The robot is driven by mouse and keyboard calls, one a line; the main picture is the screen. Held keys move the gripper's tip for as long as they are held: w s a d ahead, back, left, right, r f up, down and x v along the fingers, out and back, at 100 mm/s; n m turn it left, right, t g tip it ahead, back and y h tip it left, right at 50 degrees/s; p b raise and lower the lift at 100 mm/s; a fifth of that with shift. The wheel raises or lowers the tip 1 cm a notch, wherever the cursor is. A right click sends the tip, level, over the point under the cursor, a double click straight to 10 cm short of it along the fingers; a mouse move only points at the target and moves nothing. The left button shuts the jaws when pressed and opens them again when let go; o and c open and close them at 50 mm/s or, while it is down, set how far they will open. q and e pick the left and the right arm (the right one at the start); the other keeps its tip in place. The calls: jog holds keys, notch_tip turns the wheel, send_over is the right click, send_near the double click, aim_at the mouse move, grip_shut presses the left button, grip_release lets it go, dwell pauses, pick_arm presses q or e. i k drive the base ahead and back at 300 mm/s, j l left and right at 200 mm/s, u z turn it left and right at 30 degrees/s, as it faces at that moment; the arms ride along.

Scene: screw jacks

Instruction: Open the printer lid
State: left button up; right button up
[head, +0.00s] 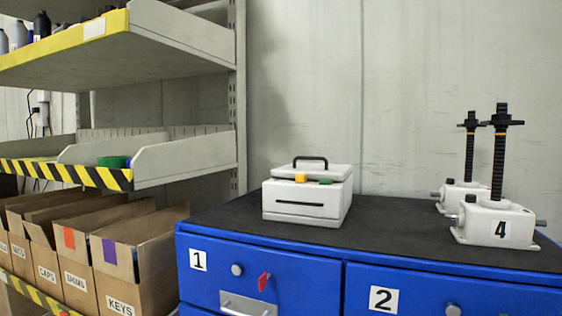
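The printer (306,199) is a small white box on the dark top of the blue cabinet, left of the middle of that top. Its lid (322,171) lies down flat on the body and looks shut. A black handle (311,160) arches up from the lid. An orange button (301,178) and a green button (325,181) sit at the upper front, above a dark slot. Neither of my grippers is in view.
The blue cabinet (308,272) has drawers marked 1 and 2. Two screw jacks stand on its right: a front one (497,222) marked 4 and one behind (461,192). Left is a shelf rack (187,160) with cardboard boxes (124,262). The top between printer and jacks is clear.

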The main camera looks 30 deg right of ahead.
aim_at(314, 171)
jog(key=i+j+z, duration=0.45)
jog(key=i+j, duration=0.25)
jog(key=i, duration=0.05)
